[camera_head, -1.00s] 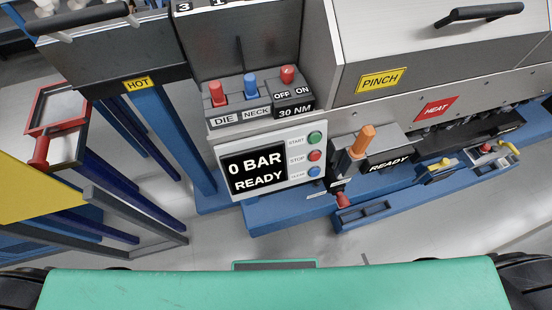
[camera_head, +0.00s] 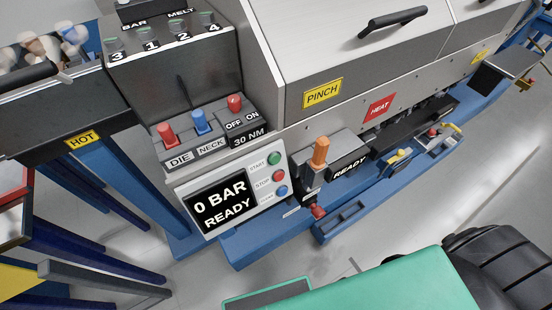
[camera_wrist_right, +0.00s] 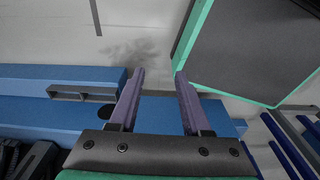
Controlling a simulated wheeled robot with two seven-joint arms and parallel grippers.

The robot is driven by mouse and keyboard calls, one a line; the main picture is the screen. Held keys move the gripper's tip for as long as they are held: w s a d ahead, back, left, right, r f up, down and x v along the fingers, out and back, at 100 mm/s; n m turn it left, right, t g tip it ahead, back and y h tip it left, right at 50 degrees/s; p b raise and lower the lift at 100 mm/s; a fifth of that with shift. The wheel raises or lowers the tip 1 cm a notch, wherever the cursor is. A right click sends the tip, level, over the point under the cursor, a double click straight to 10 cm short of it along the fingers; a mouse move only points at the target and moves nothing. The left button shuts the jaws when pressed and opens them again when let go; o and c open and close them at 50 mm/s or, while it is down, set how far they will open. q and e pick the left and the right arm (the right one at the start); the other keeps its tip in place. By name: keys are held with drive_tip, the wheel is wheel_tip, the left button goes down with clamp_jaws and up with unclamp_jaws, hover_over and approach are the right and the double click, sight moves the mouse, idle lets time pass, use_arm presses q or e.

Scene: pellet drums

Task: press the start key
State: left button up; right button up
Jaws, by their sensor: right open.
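The start key is a round green button (camera_head: 274,159) at the top of the key column on a white control panel (camera_head: 188,186). The label START is beside it. Below it are a red STOP key (camera_head: 279,176) and a blue key (camera_head: 281,191). The panel's black display (camera_head: 219,203) reads 0 BAR READY. Neither gripper shows in the head view. In the right wrist view my right gripper (camera_wrist_right: 160,74) is open, its two purple fingers apart with nothing between them. The start key is not in that view.
Red and blue levers (camera_head: 201,121) stand above the panel. An orange-handled lever (camera_head: 320,153) stands to its right, by a READY sign (camera_head: 349,167). A blue beam (camera_head: 92,75) with a slot lies left of my fingers in the wrist view.

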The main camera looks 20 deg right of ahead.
clamp_jaws()
idle(1.5)
